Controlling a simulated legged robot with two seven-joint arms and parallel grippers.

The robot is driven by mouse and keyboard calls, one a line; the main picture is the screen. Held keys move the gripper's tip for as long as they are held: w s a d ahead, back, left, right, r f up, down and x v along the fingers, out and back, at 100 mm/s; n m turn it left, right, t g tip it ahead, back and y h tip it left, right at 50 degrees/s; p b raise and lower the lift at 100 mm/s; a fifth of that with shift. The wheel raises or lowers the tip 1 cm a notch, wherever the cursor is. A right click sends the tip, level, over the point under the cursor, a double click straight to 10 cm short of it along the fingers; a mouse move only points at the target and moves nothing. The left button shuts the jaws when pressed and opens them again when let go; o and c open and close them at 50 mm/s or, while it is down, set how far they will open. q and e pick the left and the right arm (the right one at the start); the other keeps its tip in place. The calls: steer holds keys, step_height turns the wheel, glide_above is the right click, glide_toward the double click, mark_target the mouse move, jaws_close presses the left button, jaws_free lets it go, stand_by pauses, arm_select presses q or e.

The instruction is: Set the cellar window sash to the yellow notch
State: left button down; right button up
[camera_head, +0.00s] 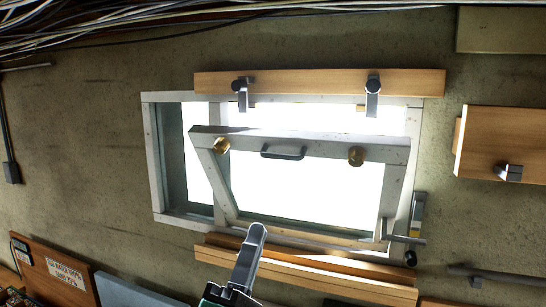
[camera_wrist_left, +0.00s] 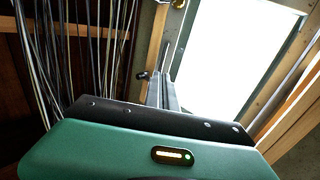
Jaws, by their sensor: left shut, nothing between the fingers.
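The window sash (camera_head: 300,143) is a pale wooden frame, hinged low and tilted inward at its top. A metal stay (camera_head: 418,205) with a small yellowish patch sits at the lower right of the window frame; I cannot tell whether that patch is the yellow notch. My left gripper (camera_head: 257,232) is shut and empty below the window, apart from the sash. In the left wrist view its fingers (camera_wrist_left: 167,82) point towards the bright window. My right gripper is not in view.
A wooden board (camera_head: 310,83) with two metal catches (camera_head: 241,93) lies above the window. Wooden ledges (camera_head: 300,268) run below it, close to my left gripper. Cables (camera_head: 150,18) hang along the ceiling. A wooden box (camera_head: 500,145) is on the right wall.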

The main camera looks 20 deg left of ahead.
arm_select(q)
steer(key=p, duration=0.3)
glide_toward(279, 158)
steer(key=p+x, duration=0.3)
steer(key=a+p+x, duration=0.1)
steer(key=p+x, duration=0.2)
steer(key=shift+a, duration=0.2)
steer(key=shift+w+d+r, duration=0.2)
steer(key=shift+w+d, duration=0.05)
steer(key=shift+w+d+r+b, duration=0.3)
steer(key=shift+w+r, duration=0.15)
steer(key=shift+w, duration=0.2)
steer(key=shift+w+d+r+b, duration=0.15)
steer(key=shift+w+r+b, duration=0.15)
steer(key=shift+w+r, duration=0.3)
steer(key=shift+w+a, duration=0.1)
steer(key=shift+w, duration=0.3)
